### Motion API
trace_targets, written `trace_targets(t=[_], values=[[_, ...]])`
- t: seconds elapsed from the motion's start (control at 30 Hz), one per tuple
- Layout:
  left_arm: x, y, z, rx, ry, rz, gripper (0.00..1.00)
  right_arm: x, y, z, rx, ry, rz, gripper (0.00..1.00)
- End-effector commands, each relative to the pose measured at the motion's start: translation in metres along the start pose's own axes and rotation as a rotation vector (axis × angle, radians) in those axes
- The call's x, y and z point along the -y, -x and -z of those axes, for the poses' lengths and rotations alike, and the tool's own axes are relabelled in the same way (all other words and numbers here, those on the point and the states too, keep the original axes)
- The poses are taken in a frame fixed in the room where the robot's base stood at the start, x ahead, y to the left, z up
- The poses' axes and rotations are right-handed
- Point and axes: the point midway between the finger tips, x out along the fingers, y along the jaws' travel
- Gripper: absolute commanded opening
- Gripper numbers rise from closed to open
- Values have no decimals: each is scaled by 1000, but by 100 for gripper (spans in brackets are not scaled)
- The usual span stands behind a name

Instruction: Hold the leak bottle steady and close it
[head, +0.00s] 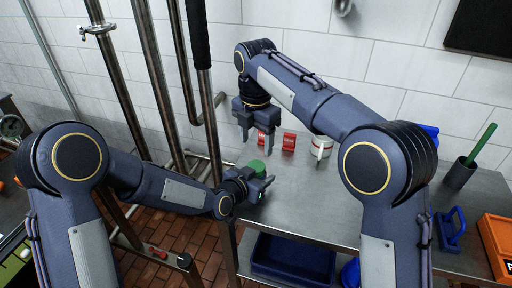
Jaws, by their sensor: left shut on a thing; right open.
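A green round cap or top (257,166), which looks like part of the leak bottle, shows just above my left gripper (262,187). The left gripper is shut on the bottle at the left end of the steel table. Its fingers and wrist hide most of the bottle's body, so I cannot tell how the cap sits. My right gripper (256,146) points down with its fingers open and empty. It is just above and behind the green top in the picture, apart from it.
A grey cup (459,174), blue object (452,228) and orange box (498,243) are right. Pipes (172,85) rise left. A blue bin (292,256) sits below.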

Motion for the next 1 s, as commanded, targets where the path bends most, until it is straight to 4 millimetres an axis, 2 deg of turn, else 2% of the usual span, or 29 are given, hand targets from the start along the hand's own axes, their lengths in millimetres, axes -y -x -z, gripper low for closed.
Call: trace_targets(t=[0.37,0.47,0.8,1.0], values=[[0,0,0,0,0,0,0,0,-2,0,-1,11,2,62],[0,0,0,0,0,0,0,1,-12,0,-1,11,5,62],[0,0,0,0,0,0,0,1,-64,0,-2,11,5,62],[0,0,0,0,0,0,0,1,-78,0,-1,10,3,62]])
